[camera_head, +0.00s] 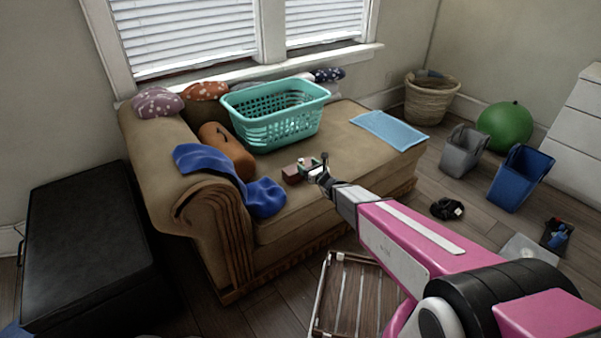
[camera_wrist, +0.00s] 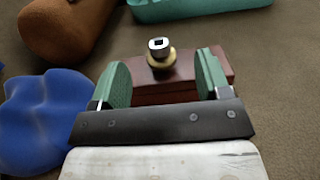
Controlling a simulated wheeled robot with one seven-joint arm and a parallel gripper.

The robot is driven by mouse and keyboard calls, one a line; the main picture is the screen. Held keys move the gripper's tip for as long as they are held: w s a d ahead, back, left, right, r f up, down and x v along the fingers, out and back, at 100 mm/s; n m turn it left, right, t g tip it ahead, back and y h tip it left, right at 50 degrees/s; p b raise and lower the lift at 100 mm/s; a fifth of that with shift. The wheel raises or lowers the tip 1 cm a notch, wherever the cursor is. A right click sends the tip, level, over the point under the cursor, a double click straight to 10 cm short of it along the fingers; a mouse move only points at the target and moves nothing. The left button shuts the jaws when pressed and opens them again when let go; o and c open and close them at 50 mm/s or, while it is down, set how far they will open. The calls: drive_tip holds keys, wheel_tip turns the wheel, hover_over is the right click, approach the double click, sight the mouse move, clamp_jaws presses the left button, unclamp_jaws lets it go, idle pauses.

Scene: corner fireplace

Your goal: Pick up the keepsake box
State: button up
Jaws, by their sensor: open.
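The keepsake box is a small dark reddish-brown box (camera_head: 291,174) on the seat of the tan sofa (camera_head: 340,150). In the wrist view the box (camera_wrist: 180,92) lies just ahead of my gripper, with a round brass-coloured and metal piece on or above its top. My gripper (camera_head: 316,168) is at the box's right side in the head view. In the wrist view the two green fingers of my gripper (camera_wrist: 163,80) are apart, one toward each end of the box. Whether they touch it I cannot tell.
A teal laundry basket (camera_head: 275,118) stands behind the box. An orange-brown bolster (camera_head: 226,150) and a blue cloth (camera_head: 262,197) lie to its left. A light blue folded cloth (camera_head: 390,130) lies to the right. A slatted wooden piece (camera_head: 345,290) is on the floor in front.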

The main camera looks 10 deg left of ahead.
sight(302, 161)
drive_tip(key=shift+x, duration=2.8)
drive_tip(key=shift+s, duration=0.1)
clamp_jaws()
